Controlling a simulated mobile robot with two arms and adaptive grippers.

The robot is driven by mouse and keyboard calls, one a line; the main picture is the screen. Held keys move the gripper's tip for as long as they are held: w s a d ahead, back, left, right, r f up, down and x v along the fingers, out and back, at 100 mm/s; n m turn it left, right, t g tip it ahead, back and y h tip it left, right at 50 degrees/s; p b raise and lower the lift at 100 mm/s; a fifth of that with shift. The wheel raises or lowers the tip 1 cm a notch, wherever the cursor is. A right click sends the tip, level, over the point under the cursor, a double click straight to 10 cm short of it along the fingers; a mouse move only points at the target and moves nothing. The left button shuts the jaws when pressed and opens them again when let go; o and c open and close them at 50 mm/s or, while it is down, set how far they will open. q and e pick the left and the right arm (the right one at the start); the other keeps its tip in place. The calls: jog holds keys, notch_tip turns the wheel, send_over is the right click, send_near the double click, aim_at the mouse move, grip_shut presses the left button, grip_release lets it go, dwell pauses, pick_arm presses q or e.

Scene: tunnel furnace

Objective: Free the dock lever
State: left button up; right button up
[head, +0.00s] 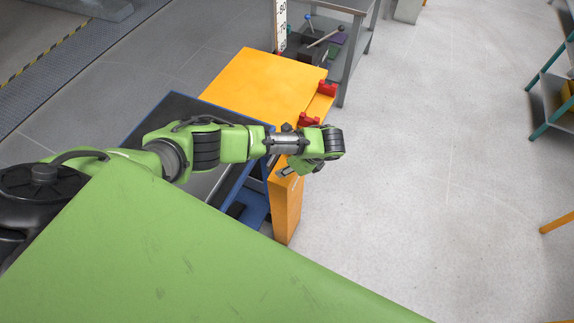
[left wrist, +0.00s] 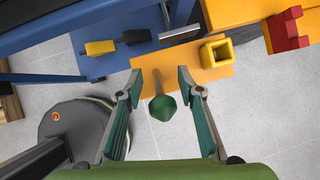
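My left gripper (left wrist: 160,84) is open in the left wrist view, its two fingers spread wide. A green knob on a short stem (left wrist: 163,106), which looks like the dock lever, appears between the fingers. Neither finger visibly touches it. The stem is in front of an orange panel (left wrist: 180,66); its depth relative to the fingertips is hard to tell. In the head view, my left arm reaches across to the orange cart's post (head: 287,212), and the wrist hides the lever and most of the fingers. My right gripper is not in view.
A yellow square socket (left wrist: 216,52) and a red block (left wrist: 287,29) are beside the lever. A yellow-and-black handle (left wrist: 101,47) lies along the blue frame (left wrist: 88,64). The orange table top (head: 262,80) is behind my arm. The floor at right (head: 440,150) is clear.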

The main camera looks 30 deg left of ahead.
pick_arm(q)
jog(key=shift+s+a, duration=0.1)
jog(key=shift+a, duration=0.05)
jog(key=shift+r, duration=0.3)
jog(key=w+v, duration=0.1)
jog(key=v, duration=1)
jog(key=shift+s+d+r, duration=0.15)
jog(key=shift+s+d, duration=0.15)
jog(key=shift+s, duration=0.1)
